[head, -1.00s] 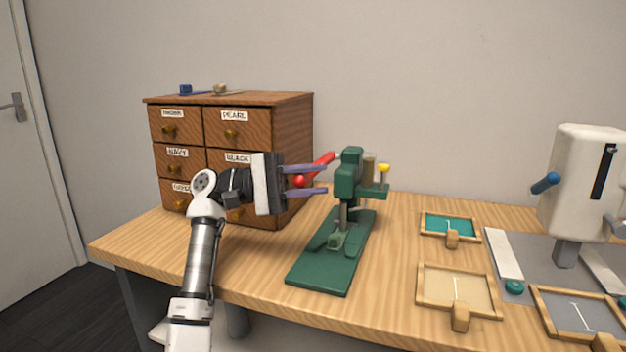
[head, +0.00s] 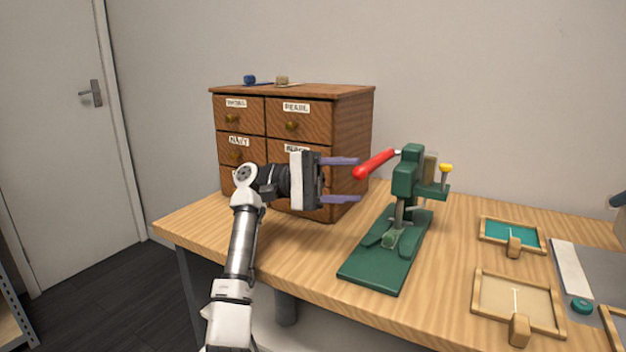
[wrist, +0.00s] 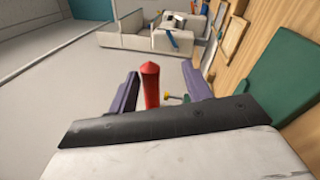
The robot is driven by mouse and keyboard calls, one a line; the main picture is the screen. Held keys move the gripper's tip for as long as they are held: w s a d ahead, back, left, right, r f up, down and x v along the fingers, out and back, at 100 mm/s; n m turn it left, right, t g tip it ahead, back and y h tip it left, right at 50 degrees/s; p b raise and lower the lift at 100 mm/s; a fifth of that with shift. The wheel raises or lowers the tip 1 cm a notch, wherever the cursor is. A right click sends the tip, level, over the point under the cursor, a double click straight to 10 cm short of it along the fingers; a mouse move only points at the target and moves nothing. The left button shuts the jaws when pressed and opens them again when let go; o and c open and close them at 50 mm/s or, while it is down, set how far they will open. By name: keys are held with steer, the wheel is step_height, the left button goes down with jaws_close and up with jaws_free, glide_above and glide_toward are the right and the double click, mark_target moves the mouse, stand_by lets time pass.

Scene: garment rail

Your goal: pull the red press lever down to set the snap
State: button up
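The green snap press (head: 408,175) stands on the wooden bench, with its base plate (head: 375,262) flat on the top. Its red lever (head: 376,164) slants up from the lower left handle end toward the press head, in a raised position. My gripper (head: 357,180) is open to the left of the press, with its two purple fingers one above the other. The lever's handle end is at the fingertips, at a height between them. In the wrist view the red lever (wrist: 151,85) shows between the spread fingers, nearer the left one, with no clear contact.
A wooden drawer cabinet (head: 355,120) stands close behind my gripper. A teal-filled tray (head: 511,234) and a beige tray (head: 515,297) lie right of the press. Bare bench (head: 290,245) lies left of the base plate. A door (head: 60,130) is at far left.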

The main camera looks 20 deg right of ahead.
steer(key=v, duration=0.9)
steer(key=shift+p, duration=0.35)
steer(key=shift+f, duration=0.1)
